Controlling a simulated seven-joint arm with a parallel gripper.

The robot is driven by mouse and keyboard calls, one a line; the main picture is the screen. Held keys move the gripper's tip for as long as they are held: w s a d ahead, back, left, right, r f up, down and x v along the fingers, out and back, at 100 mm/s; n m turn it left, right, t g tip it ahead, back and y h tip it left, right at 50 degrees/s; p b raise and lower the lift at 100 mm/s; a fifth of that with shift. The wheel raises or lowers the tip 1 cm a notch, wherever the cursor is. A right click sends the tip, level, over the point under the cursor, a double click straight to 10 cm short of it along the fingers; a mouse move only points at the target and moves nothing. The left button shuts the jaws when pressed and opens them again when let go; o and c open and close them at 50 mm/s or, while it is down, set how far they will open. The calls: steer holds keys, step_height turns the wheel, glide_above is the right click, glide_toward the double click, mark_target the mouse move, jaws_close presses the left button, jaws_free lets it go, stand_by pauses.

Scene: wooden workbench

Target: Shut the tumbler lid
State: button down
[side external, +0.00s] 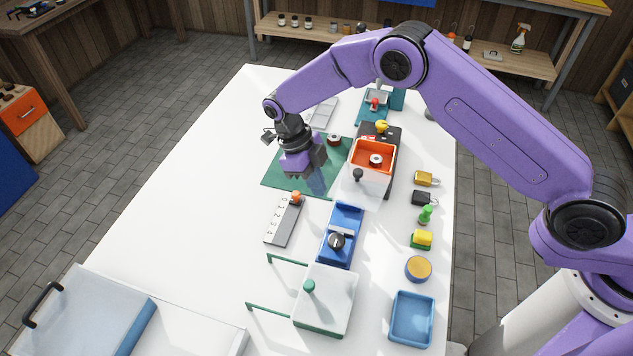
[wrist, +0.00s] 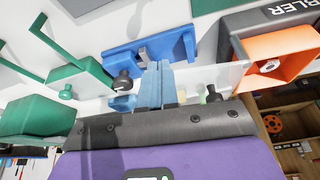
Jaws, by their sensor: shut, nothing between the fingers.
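The tumbler is a dark grey box (side external: 387,182) with an orange inner bin (side external: 373,149); its lettering and orange bin also show at the upper right of the wrist view (wrist: 272,50). A round dark piece with a pale centre (side external: 376,159) lies in the bin. The clear lid (side external: 352,194) with a dark knob (side external: 358,174) appears open, extending from the box's near side; its clear sheet crosses the wrist view (wrist: 225,78). My gripper (side external: 306,172) is left of the tumbler, above the green mat. Its fingers (wrist: 155,85) are together and empty, apart from the lid knob.
A blue device with a black knob (side external: 337,240) and a grey numbered slider (side external: 284,220) stand nearer the camera. Padlocks (side external: 425,179) and small items line the right edge.

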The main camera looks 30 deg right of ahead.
steer(key=shift+s, duration=0.1)
steer(key=shift+s+d+n, duration=0.15)
steer(key=shift+s+n, duration=0.05)
steer(key=shift+n, duration=0.5)
